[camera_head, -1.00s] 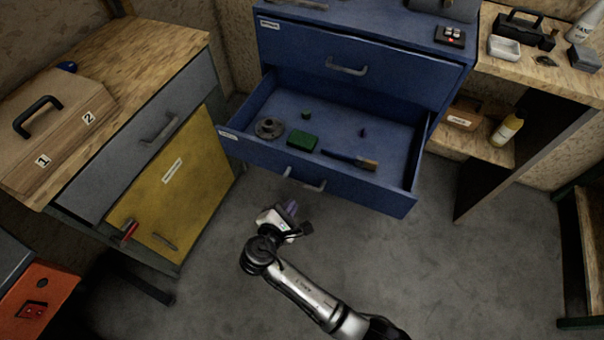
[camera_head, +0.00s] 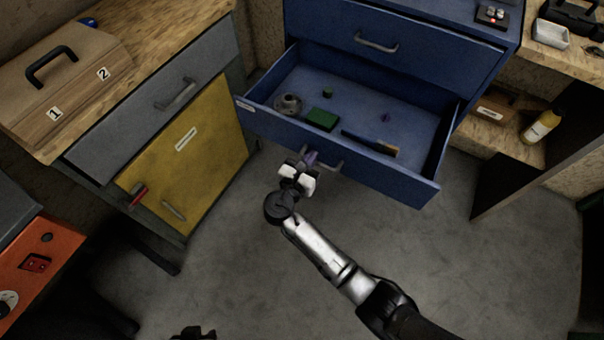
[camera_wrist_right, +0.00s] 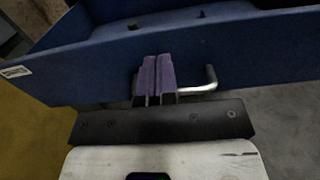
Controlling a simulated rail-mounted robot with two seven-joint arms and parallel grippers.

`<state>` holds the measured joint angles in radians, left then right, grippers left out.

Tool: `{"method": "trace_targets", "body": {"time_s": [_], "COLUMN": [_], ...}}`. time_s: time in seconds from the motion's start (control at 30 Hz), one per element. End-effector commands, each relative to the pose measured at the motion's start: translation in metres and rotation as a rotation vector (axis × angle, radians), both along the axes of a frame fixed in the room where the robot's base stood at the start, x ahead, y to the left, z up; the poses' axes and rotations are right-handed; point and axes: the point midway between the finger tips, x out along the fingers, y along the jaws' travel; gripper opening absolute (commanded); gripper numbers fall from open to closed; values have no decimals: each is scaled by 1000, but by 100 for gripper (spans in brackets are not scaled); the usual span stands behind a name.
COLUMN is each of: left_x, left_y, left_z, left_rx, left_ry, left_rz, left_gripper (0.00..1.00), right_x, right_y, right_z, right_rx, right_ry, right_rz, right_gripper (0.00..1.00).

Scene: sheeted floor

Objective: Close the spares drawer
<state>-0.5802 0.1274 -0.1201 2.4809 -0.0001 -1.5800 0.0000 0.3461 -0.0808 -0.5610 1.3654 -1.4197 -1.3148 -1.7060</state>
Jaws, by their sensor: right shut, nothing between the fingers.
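The blue drawer (camera_head: 375,174) stands pulled well out of the blue cabinet; I take it as the spares drawer, though its label (camera_head: 246,107) is too small to read. Its metal bar handle (camera_head: 334,165) is on the front, and shows in the right wrist view (camera_wrist_right: 211,78). My right gripper (camera_head: 310,158) is shut and empty, its purple fingertips at the drawer front by the handle's left part. In the right wrist view the fingers (camera_wrist_right: 157,74) overlap the handle; I cannot tell if they touch. A dark part of my left gripper (camera_head: 193,332) shows at the bottom edge.
The drawer holds a grey flanged part (camera_head: 288,105), a green block (camera_head: 322,119), a brush (camera_head: 370,143) and small pieces. A closed blue drawer (camera_head: 400,45) is above. A yellow-doored cabinet (camera_head: 195,165) stands left, a wooden shelf unit right. The floor in front is clear.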

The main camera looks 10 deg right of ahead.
Motion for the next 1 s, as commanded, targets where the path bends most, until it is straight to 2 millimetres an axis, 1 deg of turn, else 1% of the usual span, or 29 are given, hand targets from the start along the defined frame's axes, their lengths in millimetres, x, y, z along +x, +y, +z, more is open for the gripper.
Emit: {"method": "trace_targets", "body": {"time_s": [0.03,0.13,0.3,0.4,0.57,0.9,1.0], "left_x": [0,0,0,0,0,0,0], "left_y": [0,-1,-3,-4,-4,-1,0], "left_z": [-8,-16,-26,-28,-30,-30,-28], "left_rx": [-1,-5,-12,-14,-13,-4,0], "left_ry": [0,1,1,1,1,2,1], "left_rz": [1,4,8,9,8,3,1], "left_gripper": [39,39,39,39,39,39,39], "right_x": [7,18,31,35,39,39,40], "right_y": [-6,-17,-28,-33,-36,-36,-41], "right_z": [-3,-4,-2,-2,-1,0,1], "right_rx": [-1,0,0,1,1,1,0], "right_ry": [-3,-3,-1,-1,1,1,0], "right_rz": [0,-2,0,-1,-1,0,-5], "right_gripper": [0,0,0,0,0,0,0]}}
